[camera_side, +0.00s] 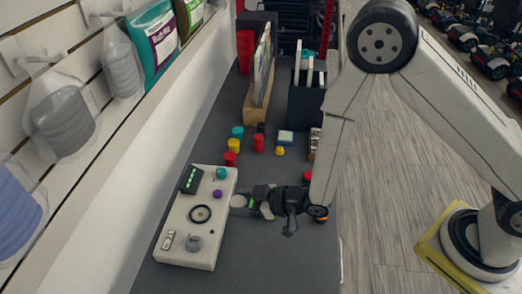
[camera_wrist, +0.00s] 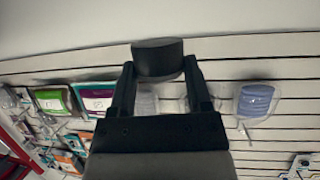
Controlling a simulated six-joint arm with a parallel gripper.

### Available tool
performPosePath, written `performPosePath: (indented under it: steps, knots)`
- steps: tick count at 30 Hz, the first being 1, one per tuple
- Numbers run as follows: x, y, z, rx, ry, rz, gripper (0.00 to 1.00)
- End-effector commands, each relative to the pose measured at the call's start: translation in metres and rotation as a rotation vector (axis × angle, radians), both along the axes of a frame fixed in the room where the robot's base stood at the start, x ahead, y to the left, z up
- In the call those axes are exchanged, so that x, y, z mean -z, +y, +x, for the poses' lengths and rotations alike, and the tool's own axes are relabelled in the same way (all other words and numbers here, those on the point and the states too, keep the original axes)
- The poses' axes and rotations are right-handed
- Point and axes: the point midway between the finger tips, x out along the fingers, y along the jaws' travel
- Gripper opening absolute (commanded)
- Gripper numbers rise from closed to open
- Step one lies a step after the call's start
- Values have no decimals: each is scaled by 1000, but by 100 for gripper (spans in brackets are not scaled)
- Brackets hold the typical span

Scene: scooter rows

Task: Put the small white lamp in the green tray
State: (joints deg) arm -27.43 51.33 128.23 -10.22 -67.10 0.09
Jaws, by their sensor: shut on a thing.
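My gripper (camera_side: 246,203) reaches left over the right edge of a white control panel (camera_side: 206,249). It is shut on a small pale round thing, which looks like the white lamp (camera_side: 238,201). In the wrist view, a dark, short, cylinder-like face (camera_wrist: 158,60) of the held thing shows between the fingertips. The lamp looks close to the panel's edge; I cannot tell whether they touch. A small dark box with green on top (camera_side: 191,180) sits on the panel's upper left. I cannot make out a clear green tray.
The panel carries a teal knob (camera_side: 221,173), a purple knob (camera_side: 216,194), a black ring dial (camera_side: 200,214) and a grey knob (camera_side: 193,243). Several coloured pieces, including a yellow one (camera_side: 234,145), stand beyond it. A wooden holder (camera_side: 258,95) is farther back. The bench front is clear.

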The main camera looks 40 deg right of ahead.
Motion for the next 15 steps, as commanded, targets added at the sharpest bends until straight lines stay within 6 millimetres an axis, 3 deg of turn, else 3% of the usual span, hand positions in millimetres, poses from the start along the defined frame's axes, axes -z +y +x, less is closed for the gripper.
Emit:
performPosePath:
  steps: [8,15]
  knots:
    - [6,5,12,1,0,0,0]
    - [19,17,39,1,0,0,0]
